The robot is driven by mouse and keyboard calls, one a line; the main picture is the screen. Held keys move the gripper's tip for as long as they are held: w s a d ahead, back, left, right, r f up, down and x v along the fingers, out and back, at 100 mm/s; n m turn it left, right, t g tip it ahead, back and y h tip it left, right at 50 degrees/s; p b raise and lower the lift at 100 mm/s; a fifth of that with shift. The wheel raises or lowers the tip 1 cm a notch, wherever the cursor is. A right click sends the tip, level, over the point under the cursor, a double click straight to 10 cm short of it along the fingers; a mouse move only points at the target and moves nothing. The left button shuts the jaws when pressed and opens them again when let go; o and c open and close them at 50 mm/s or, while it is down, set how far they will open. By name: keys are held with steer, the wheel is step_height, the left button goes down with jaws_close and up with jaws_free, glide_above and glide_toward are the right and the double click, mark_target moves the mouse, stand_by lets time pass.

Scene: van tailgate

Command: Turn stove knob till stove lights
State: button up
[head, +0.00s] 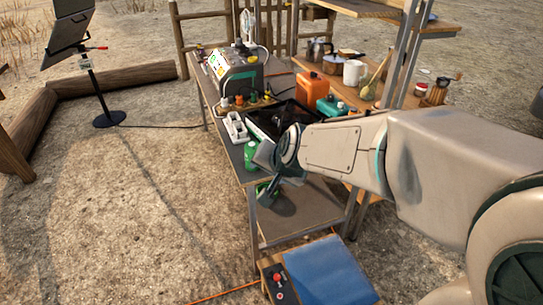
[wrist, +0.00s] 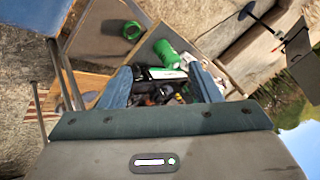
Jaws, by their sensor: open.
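My gripper (head: 266,172) is above the near end of the long table (head: 238,178), partly hiding its top. In the wrist view my gripper (wrist: 160,82) is open, with blue-grey fingers apart. A dark tray-like unit (head: 268,122), possibly the stove, sits on the table just beyond my gripper; dark clutter (wrist: 165,93) shows between the fingers. A green canister (head: 250,154) stands at the table's near left edge, and it also shows in the wrist view (wrist: 170,54). I cannot make out a stove knob or any flame.
A grey device (head: 238,78) stands at the table's far end. An orange canister (head: 311,88), a teal container (head: 330,106) and a white mug (head: 354,72) are to the right. A blue-topped box (head: 322,272) stands in front. Open ground lies left.

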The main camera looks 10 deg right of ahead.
steer(key=w+a+f+m+t+h+b, duration=0.25)
steer(key=w+f+m+b, duration=0.2)
steer(key=w, duration=0.25)
steer(key=w+a+f+m+t+h+b, duration=0.1)
steer(key=w+f+m+t+b, duration=0.2)
steer(key=w+f+m, duration=0.3)
step_height(320, 180, down, 12)
steer(key=d+r+m+h+b, duration=0.1)
steer(key=m+h+b, duration=0.6)
steer(key=m+h, duration=0.35)
steer(key=x, duration=1.4)
steer(key=shift+w+r+n, duration=0.25)
steer(key=shift+n, duration=0.05)
steer(key=shift+a+t, duration=0.1)
steer(key=shift+t, duration=0.15)
steer(key=c, duration=1)
